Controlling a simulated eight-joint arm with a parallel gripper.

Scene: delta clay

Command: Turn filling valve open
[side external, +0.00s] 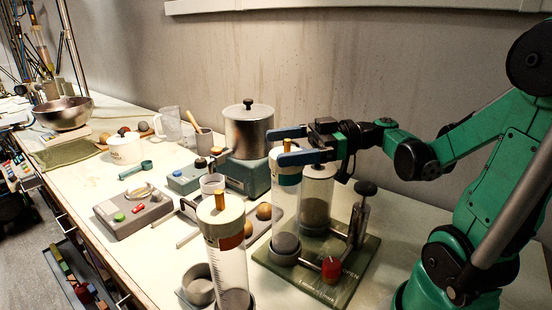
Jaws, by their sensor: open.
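My gripper (284,146) has two blue fingers spread apart, above the capped clear cylinder (285,205). A small brass stem (287,145) on that cylinder's cap shows between the fingers; I cannot tell whether they touch it. The cylinder stands on a green base plate (345,285) with a second, grey-filled cylinder (316,200) and a black-knobbed hand pump (362,215). A red knob (332,268) sits at the plate's front on a metal pipe. Which of these parts is the filling valve is not labelled readably.
Another capped cylinder (227,260) with a brass stem stands in front. A metal pot (249,130) on a teal unit is behind. The wall (330,60) closes the back.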

